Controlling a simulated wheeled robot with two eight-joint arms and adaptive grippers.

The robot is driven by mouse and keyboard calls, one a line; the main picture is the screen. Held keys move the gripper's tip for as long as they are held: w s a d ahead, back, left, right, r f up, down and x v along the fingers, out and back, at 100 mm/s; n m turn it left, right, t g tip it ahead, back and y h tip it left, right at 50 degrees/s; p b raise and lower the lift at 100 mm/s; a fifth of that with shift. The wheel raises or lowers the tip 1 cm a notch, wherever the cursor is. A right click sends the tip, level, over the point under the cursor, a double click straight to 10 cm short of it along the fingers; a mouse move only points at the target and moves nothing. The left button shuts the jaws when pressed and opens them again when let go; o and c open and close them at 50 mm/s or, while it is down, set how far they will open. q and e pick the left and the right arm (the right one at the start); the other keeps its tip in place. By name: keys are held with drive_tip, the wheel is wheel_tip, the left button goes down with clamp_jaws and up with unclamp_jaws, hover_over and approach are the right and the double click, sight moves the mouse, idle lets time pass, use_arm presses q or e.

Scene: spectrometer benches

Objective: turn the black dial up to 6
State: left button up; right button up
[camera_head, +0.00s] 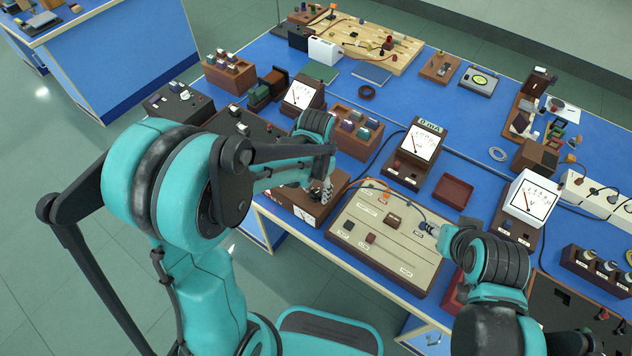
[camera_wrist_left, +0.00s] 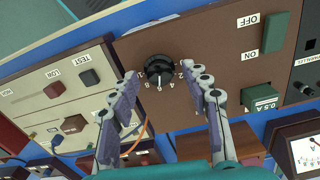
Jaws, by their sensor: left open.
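The black dial (camera_wrist_left: 158,66) sits on the front of a brown box (camera_wrist_left: 215,52) in the left wrist view, with white numbers around its lower side. Its pale pointer mark faces down in that picture, toward the numbers; the exact reading is too small to tell. My left gripper (camera_wrist_left: 158,76) is open, with one grey finger on each side of the dial and a gap to it. In the head view my left gripper (camera_head: 325,190) is over the brown box (camera_head: 298,206), and the dial is hidden there. My right gripper (camera_head: 428,229) is above the beige board's right side; its fingers are unclear.
A green switch (camera_wrist_left: 275,36) marked ON and OFF and another green block (camera_wrist_left: 260,95) sit right of the dial. The beige board (camera_head: 385,237) with an orange wire (camera_head: 372,184) lies close by. A 0..mA meter (camera_head: 415,155) stands behind it.

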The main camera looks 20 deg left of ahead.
sight(316, 192)
use_arm(q)
wheel_tip(316, 192, up, 12)
drive_tip(key=shift+f, duration=0.15)
idle(0.6)
drive_tip(key=s+a+n+t, duration=0.2)
drive_tip(key=s+t, duration=0.1)
drive_tip(key=s, duration=0.2)
drive_tip(key=s+a+n+t+b, duration=0.1)
drive_tip(key=s+a+n+t, duration=0.1)
drive_tip(key=s+n+t, duration=0.1)
drive_tip(key=s+t, duration=0.1)
drive_tip(key=s, duration=0.1)
drive_tip(key=shift+s+a, duration=0.25)
drive_tip(key=shift+s, duration=0.1)
